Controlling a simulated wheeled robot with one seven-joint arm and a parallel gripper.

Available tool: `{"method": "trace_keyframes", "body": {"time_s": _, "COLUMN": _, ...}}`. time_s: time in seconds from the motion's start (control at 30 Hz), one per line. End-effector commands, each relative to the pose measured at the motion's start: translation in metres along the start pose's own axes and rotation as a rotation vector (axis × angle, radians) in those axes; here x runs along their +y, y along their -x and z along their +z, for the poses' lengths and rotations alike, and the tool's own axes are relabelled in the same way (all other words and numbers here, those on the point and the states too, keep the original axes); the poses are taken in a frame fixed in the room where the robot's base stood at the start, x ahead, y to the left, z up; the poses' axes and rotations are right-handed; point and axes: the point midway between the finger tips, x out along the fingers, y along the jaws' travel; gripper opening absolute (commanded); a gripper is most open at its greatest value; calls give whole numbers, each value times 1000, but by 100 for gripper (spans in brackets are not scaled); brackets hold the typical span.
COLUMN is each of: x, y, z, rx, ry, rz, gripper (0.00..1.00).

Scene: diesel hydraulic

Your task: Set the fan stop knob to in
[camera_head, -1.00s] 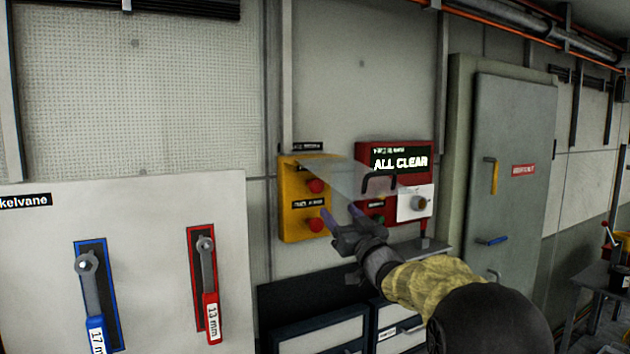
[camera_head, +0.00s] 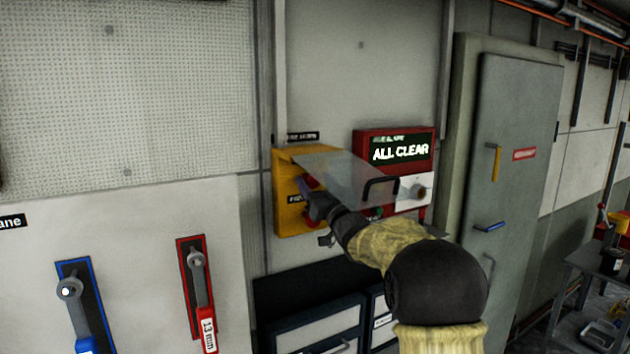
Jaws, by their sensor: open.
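A yellow control box (camera_head: 287,222) is on the wall left of centre, with small black labels too blurred to read. Two red knobs sit on its face, the upper one (camera_head: 309,183) and the lower one (camera_head: 308,217). I cannot tell which is the fan stop knob. A clear flap (camera_head: 345,172) sticks out from the box's upper part. My gripper (camera_head: 313,198) is open in front of the box, its fingers over the knob area and partly hiding both knobs. I cannot tell whether it touches a knob.
Red and blue framed wrenches hang on the board at left. A grey door (camera_head: 515,180) stands at right. Drawers are below.

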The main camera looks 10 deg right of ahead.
Motion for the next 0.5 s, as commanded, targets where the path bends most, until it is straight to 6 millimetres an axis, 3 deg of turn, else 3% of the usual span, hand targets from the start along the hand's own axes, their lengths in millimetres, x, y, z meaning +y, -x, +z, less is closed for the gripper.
{"method": "trace_keyframes", "body": {"time_s": 0.07, "x": 0, "y": 0, "z": 0, "rx": 0, "ry": 0, "rz": 0, "gripper": 57}}
{"method": "trace_keyframes", "body": {"time_s": 0.37, "x": 0, "y": 0, "z": 0, "rx": 0, "ry": 0, "rz": 0, "gripper": 0}}
{"method": "trace_keyframes", "body": {"time_s": 0.5, "x": 0, "y": -2, "z": 1, "rx": 0, "ry": 0, "rz": 0, "gripper": 0}}
